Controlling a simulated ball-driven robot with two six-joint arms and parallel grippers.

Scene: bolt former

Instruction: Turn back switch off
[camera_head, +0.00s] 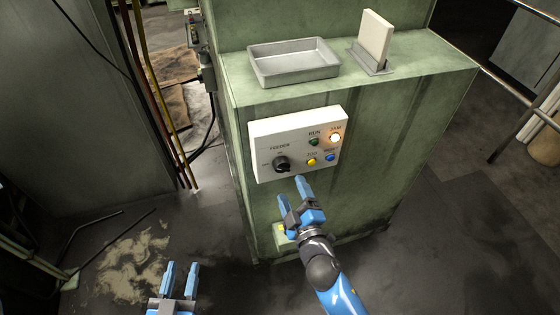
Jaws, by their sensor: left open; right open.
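A white control panel (265,130) is fixed to the front of a green machine cabinet (410,110). It has a black rotary switch (282,164) under the word FEEDER, a lit JAM lamp (335,138), a dark green RUN lamp (314,142), and yellow (312,162) and blue (330,157) buttons. I cannot read the switch's position for sure. My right gripper (291,190) is open and empty, just below the panel's lower edge and the switch. My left gripper (181,268) is open and empty, low at the left, away from the cabinet. No switch on the machine's back shows clearly.
A grey metal tray (293,76) and a pale upright plate in a grey holder (375,40) stand on the cabinet's top ledge. Hoses (150,85) and a small control box (195,30) are to the left. The floor between cabinet and left wall is open.

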